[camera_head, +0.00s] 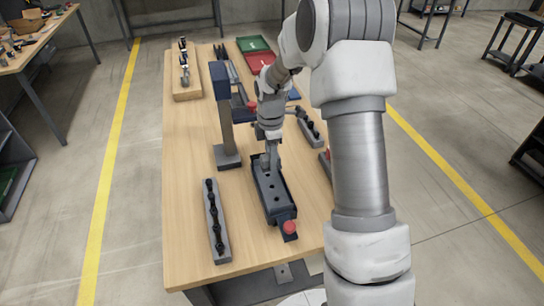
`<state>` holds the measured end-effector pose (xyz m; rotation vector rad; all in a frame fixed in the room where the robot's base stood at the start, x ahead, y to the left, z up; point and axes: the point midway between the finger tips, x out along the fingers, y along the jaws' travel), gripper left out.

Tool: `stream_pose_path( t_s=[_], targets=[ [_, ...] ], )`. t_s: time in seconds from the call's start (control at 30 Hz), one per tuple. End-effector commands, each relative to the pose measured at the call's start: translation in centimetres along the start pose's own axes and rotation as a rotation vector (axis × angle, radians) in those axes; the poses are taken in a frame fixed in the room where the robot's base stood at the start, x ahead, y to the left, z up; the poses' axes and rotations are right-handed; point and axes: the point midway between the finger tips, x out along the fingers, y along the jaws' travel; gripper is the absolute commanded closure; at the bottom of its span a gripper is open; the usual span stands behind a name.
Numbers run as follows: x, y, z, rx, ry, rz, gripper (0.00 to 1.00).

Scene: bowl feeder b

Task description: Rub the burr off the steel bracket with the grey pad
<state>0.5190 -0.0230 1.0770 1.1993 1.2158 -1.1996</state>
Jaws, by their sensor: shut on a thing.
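A dark grey steel bracket (274,198) with a row of round holes lies lengthwise in a dark holder (291,206) near the front of the wooden table. My gripper (270,167) points down at the far end of the bracket. It is shut on a small grey thing, which looks like the grey pad; the fingers hide most of it. I cannot tell whether the pad touches the bracket. The burr is too small to make out.
A red knob (289,227) sits at the holder's near end. A post with a blue head (220,82) stands close on the left. A dark rack (217,221) with several black knobs lies front left. Red (259,61) and green (252,44) trays are at the back.

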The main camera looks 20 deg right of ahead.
Motion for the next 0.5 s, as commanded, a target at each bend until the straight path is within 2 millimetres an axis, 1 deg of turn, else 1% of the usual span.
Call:
stream_pose_path(
  t_s=[0.17, 0.5],
  targets=[
    [-0.9, 0.0, 0.0, 0.0, 0.0, 0.001, 1.0],
    [-4.3, 0.0, 0.1, 0.0, 0.0, 0.002, 1.0]
  ],
)
